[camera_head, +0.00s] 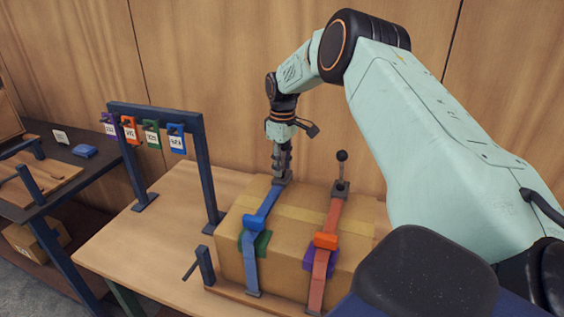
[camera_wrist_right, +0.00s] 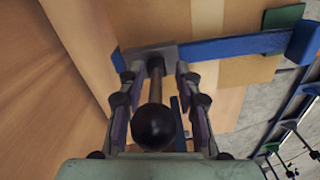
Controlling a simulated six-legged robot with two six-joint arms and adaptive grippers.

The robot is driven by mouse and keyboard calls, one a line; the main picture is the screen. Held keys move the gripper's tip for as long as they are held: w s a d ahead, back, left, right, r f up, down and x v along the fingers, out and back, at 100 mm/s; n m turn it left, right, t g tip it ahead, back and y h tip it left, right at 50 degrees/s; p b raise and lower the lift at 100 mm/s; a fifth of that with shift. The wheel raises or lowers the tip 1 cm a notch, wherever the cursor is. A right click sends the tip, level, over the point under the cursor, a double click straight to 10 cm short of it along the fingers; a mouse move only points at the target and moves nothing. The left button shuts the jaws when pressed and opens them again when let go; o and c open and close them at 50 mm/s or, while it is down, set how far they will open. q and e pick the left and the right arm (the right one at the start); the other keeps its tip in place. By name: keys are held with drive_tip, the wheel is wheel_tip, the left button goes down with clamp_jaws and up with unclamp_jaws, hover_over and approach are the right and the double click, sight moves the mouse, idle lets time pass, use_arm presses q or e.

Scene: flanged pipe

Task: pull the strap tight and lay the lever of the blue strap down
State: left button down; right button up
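The blue strap (camera_head: 268,204) runs over the top and down the front of a cardboard box (camera_head: 290,207), with a blue block (camera_head: 254,222) on the front edge. Its lever, with a black ball knob (camera_wrist_right: 153,127), rises from a grey base (camera_wrist_right: 144,55) at the strap's back end. My right gripper (camera_head: 283,175) points down over this lever. In the right wrist view its fingers (camera_wrist_right: 156,74) stand on either side of the lever shaft, with gaps to it, and the knob is between them. In the head view the gripper hides the lever. My left gripper is not in view.
An orange strap (camera_head: 331,217) with its own upright lever (camera_head: 342,165) crosses the box at the right. A dark frame (camera_head: 160,112) with several coloured tags stands left of the box. A small post with a handle (camera_head: 205,266) stands at the front left. The wooden wall is close behind.

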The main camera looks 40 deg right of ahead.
drive_tip(key=shift+d+f, duration=0.15)
drive_tip(key=shift+d, duration=0.2)
drive_tip(key=shift+s+a, duration=0.15)
drive_tip(key=shift+a, duration=0.05)
drive_tip(key=c, duration=0.5)
drive_tip(key=shift+d, duration=0.1)
clamp_jaws()
